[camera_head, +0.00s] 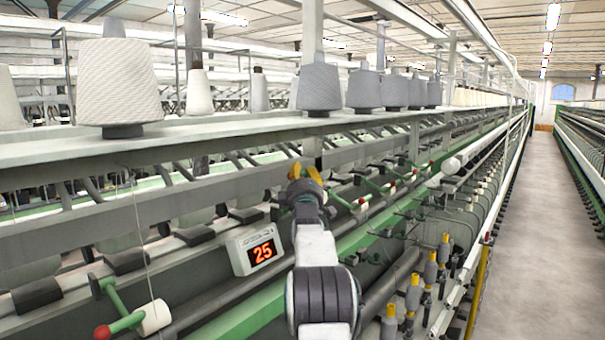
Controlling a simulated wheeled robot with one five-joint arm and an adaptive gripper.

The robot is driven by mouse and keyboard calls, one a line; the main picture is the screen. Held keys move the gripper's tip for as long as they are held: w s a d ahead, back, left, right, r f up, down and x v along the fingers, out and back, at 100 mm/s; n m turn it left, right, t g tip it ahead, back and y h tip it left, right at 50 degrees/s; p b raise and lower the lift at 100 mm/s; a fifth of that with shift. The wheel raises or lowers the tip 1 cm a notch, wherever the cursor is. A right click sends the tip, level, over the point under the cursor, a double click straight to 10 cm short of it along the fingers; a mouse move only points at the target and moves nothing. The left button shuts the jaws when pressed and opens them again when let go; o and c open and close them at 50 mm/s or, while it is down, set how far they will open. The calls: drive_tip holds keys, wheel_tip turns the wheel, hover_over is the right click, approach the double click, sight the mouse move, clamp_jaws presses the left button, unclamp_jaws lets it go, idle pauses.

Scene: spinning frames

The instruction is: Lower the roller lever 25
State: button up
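A white display box (256,250) with the lit red number 25 is mounted on the machine's rail, left of my arm. A green roller lever (118,300) with a red knob and a white roller is at the lower left. Another green lever (342,202) with a red end is just right of my gripper. I cannot tell for sure which lever belongs to number 25. My gripper (305,172), with yellow fingers, is raised in front of the machine, above and right of the display. No held thing shows, but its finger gap is too small to judge.
Large thread cones (118,80) stand on the shelf (220,132) above. Several yellow-topped spindles (413,295) stand at the lower right, near a yellow post (478,290). A thin thread hangs at the left. The aisle floor (540,230) on the right is clear.

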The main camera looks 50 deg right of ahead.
clamp_jaws()
